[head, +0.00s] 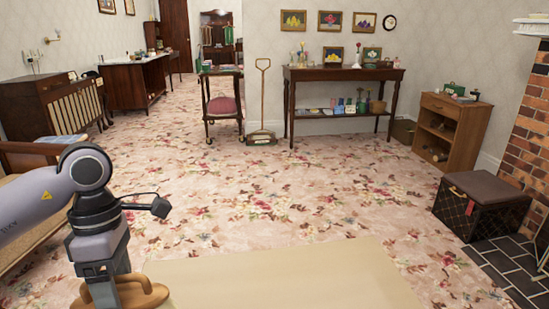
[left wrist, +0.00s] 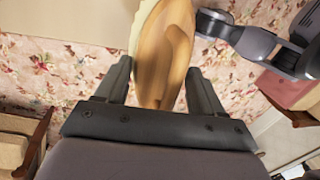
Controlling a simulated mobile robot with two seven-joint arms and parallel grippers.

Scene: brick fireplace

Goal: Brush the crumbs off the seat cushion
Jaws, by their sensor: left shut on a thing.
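My left gripper (head: 112,298) is at the lower left of the head view, shut on a light wooden brush. The brush (head: 145,292) lies across the fingers, partly cut off by the frame's bottom edge. In the left wrist view the brush (left wrist: 167,52) sits between the two fingers of the left gripper (left wrist: 158,80), with a pale bristle edge along its left side. A red cushion (left wrist: 290,92) on a wooden frame shows at the right of the left wrist view. I cannot tell whether it is the task's cushion. No crumbs can be made out. My right gripper is not in view.
A flat beige surface (head: 290,275) lies in front of me. A wooden-armed seat (head: 30,150) stands at left, a black chest (head: 482,205) at right by the brick fireplace (head: 530,125). A console table (head: 343,74) is at the back. The flowered carpet (head: 300,190) between is clear.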

